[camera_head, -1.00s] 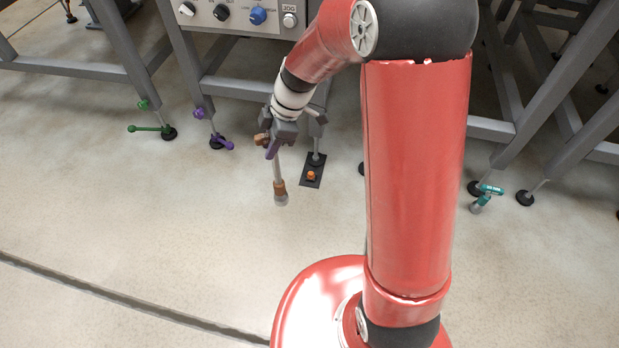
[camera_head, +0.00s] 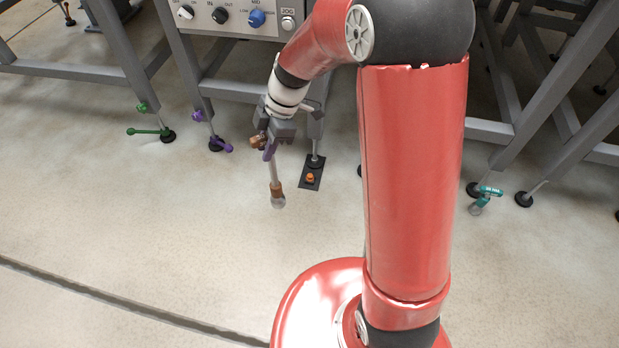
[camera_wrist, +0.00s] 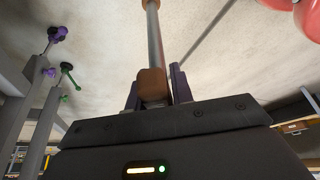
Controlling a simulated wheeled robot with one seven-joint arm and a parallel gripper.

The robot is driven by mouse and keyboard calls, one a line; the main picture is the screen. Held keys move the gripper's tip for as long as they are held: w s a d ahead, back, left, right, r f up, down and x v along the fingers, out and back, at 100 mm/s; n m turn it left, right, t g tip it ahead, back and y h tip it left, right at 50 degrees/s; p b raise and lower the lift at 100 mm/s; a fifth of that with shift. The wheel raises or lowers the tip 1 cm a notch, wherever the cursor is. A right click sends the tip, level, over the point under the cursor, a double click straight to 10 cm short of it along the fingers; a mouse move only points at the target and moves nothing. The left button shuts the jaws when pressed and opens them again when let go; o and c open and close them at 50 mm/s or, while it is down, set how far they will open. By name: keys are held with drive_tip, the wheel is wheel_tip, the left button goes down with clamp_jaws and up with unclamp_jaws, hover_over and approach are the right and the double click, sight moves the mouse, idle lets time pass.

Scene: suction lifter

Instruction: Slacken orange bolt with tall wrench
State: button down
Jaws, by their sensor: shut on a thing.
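The orange bolt (camera_head: 310,177) sits on a dark plate (camera_head: 312,168) at the foot of a grey table leg in the head view. My gripper (camera_head: 270,147) is shut on the tall wrench (camera_head: 274,172), a long grey shaft with brown ends. The wrench hangs down from the gripper, slightly tilted, with its lower end left of the bolt and apart from it. In the wrist view the wrench shaft (camera_wrist: 155,45) runs away from between the purple fingers (camera_wrist: 157,88). The bolt is not visible in the wrist view.
Grey table frames stand behind, with a control panel (camera_head: 232,16) above. Feet with green (camera_head: 150,131), purple (camera_head: 220,144) and teal (camera_head: 486,195) handles stand on the floor.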

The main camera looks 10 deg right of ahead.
drive_tip(key=c, duration=1.8)
unclamp_jaws()
clamp_jaws()
